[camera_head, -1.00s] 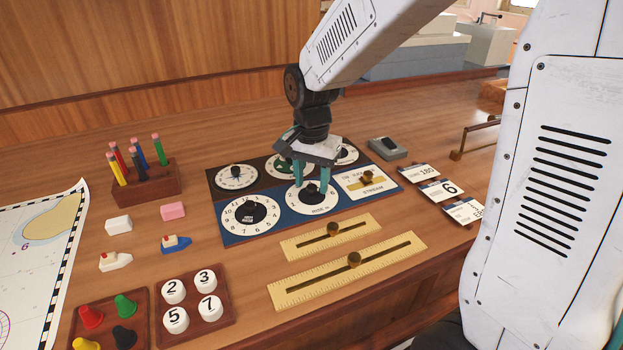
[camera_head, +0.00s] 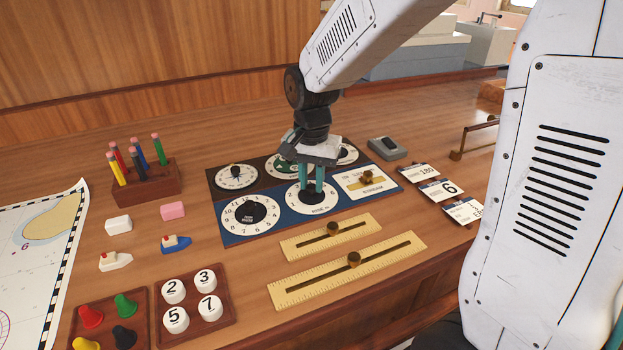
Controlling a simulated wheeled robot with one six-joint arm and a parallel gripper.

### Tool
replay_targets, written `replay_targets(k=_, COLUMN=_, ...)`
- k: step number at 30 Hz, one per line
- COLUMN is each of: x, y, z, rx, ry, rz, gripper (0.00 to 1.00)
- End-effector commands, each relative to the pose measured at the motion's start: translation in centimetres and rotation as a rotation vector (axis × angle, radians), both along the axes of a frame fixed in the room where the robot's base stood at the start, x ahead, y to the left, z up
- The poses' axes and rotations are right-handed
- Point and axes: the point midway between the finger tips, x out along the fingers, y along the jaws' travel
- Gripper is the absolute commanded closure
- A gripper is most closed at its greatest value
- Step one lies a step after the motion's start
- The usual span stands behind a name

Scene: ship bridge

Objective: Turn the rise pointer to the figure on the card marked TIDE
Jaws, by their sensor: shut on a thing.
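The rise dial (camera_head: 293,199) is a white round face on the blue lower panel, with lettering at its bottom edge. My gripper (camera_head: 312,187) points straight down over it, its teal fingers shut on the dark rise pointer (camera_head: 309,193) at the dial's middle. The fingers hide most of the pointer and the figure it points at. Three cards lie to the right of the panel. The middle card (camera_head: 441,190) shows a 6, the far card (camera_head: 419,173) seems to read 180, and the near card (camera_head: 464,211) is unclear. Their headings are too small to read.
A clock-like dial (camera_head: 234,218) is left of the rise dial, and a small slider plate (camera_head: 367,190) is right. More dials stand behind. Two yellow slide rules (camera_head: 345,272) lie in front. A dark device (camera_head: 387,147) sits at the back right.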

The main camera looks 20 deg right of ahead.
Motion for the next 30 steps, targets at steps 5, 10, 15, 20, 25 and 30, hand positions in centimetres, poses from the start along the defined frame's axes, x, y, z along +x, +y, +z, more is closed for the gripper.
replay_targets(k=5, x=0.06, y=0.02, z=0.07, rx=0.001, ry=-0.002, rz=0.142, gripper=1.0)
replay_targets(k=10, x=0.07, y=0.02, z=0.08, rx=0.0, ry=-0.003, rz=0.303, gripper=1.0)
replay_targets(k=15, x=0.08, y=0.03, z=0.09, rx=0.001, ry=-0.003, rz=0.465, gripper=1.0)
replay_targets(k=20, x=0.08, y=0.02, z=0.1, rx=0.001, ry=-0.003, rz=0.617, gripper=1.0)
replay_targets(k=25, x=0.1, y=0.02, z=0.11, rx=0.0, ry=-0.003, rz=0.778, gripper=1.0)
replay_targets(k=30, x=0.1, y=0.03, z=0.12, rx=0.0, ry=-0.003, rz=0.931, gripper=1.0)
